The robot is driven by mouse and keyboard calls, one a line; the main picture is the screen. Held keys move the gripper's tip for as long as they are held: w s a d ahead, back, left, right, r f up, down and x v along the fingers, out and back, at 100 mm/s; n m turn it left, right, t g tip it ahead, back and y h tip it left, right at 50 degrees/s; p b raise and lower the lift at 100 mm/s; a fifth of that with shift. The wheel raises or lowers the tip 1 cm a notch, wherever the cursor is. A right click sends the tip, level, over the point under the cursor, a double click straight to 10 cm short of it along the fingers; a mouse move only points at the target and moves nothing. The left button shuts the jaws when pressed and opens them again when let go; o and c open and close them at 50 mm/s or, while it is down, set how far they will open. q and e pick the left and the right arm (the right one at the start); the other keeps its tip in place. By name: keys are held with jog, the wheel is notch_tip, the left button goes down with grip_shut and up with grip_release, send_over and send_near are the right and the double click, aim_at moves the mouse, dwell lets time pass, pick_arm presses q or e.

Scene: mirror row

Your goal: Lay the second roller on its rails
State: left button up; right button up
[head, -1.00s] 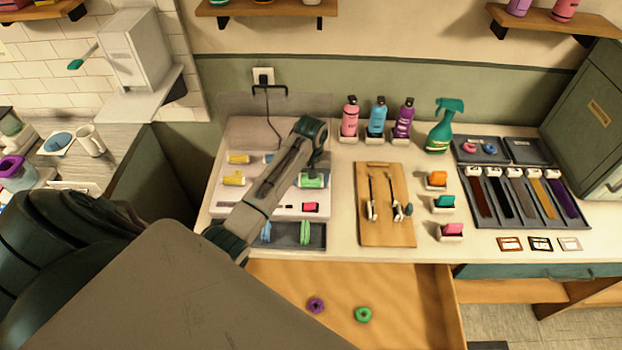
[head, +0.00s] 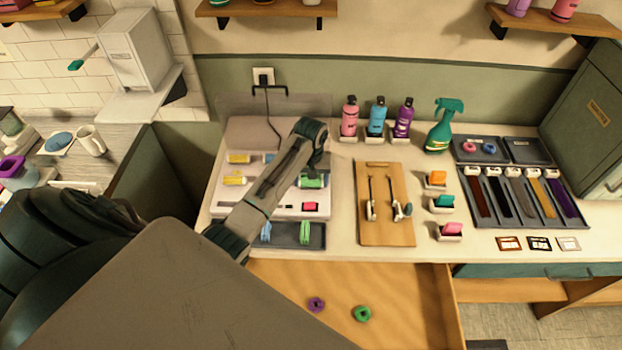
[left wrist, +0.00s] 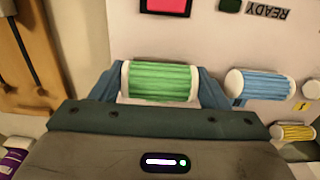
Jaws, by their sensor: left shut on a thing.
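A green roller with white end caps (left wrist: 160,82) lies between the two blue fingers of my left gripper (left wrist: 160,92), which is shut on it. In the head view the green roller (head: 311,182) is at the right side of the pale machine (head: 285,206), below my left wrist. A blue roller (left wrist: 258,86) and a yellow roller (left wrist: 293,132) lie beside it in the wrist view. Two yellow rollers (head: 238,158) show at the machine's left in the head view. The rails under the green roller are hidden. My right gripper is not in view.
A dark tray (head: 285,243) with blue and green pieces is at the machine's front. A wooden board (head: 385,232) with metal tools lies to the right. Bottles (head: 377,118) stand behind. An open drawer (head: 410,300) below holds a purple ring (head: 316,304) and a green ring (head: 362,314).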

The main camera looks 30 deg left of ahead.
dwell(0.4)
pick_arm(q)
jog(key=o, duration=1.2)
jog(key=shift+r, duration=3.45)
jog(key=shift+s+f, duration=0.1)
